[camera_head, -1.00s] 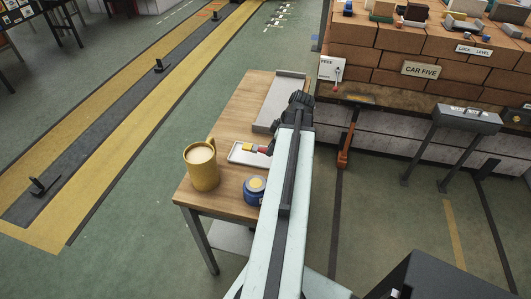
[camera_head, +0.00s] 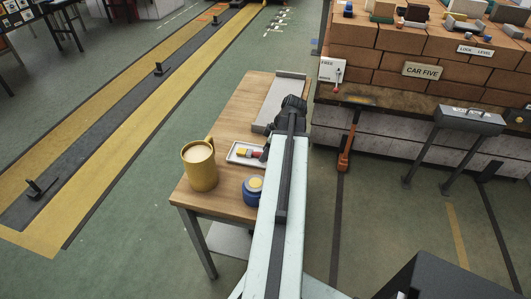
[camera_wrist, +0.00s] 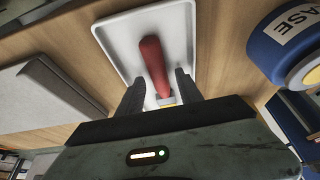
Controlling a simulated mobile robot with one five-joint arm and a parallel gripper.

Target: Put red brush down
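The red brush has a red handle (camera_wrist: 154,62) and a yellow part near its far end. It lies on a small white tray (camera_wrist: 178,22) in the wrist view. In the head view the brush (camera_head: 246,153) shows over the white tray (camera_head: 233,158), on the wooden table (camera_head: 225,125). My gripper (camera_wrist: 160,76) has its two dark fingers on either side of the brush, with gaps showing between them and the handle. It looks open. The brush's lower end is partly hidden by the gripper body.
A yellow mug (camera_head: 199,172) stands left of the tray. A blue tin (camera_head: 252,190) stands close in front of it and also shows in the wrist view (camera_wrist: 290,45). A grey tray (camera_head: 270,98) lies behind. A brick-stacked bench (camera_head: 380,103) is at right.

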